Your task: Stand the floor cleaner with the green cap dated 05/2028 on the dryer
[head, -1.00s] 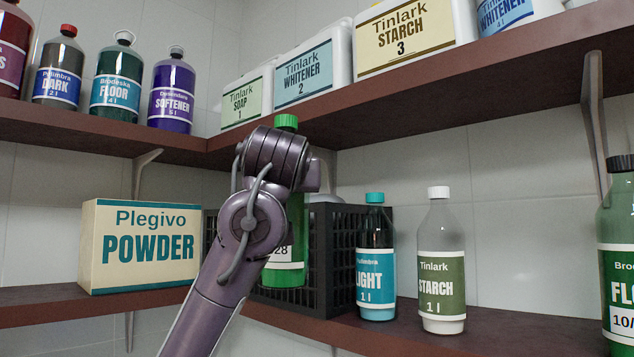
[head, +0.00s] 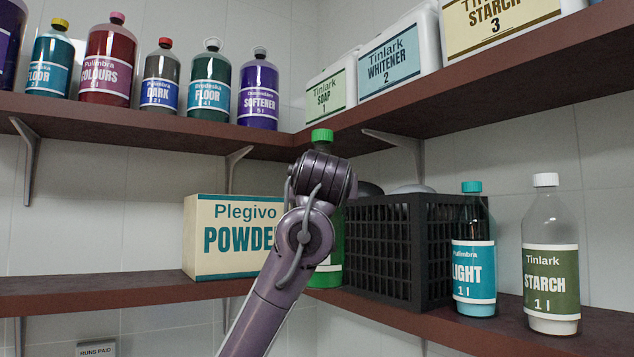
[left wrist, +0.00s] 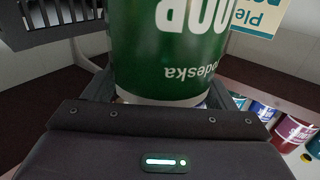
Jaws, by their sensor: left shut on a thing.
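My left gripper (head: 335,190) is shut on a green floor cleaner bottle (head: 334,255) with a green cap (head: 322,136). In the head view my wrist covers most of the bottle, and its date is hidden. The bottle appears upright before the lower shelf, between the powder box and the black basket. In the left wrist view the bottle (left wrist: 165,55) fills the middle, with part of its "Brodeska" floor label upside down, between the fingers of my left gripper (left wrist: 160,100). The dryer is not in view. My right gripper is not in view.
A Plegivo powder box (head: 230,235), a black basket (head: 385,250), a light bottle (head: 473,250) and a starch bottle (head: 550,260) stand on the lower shelf. The upper shelf (head: 150,122) holds several bottles and canisters.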

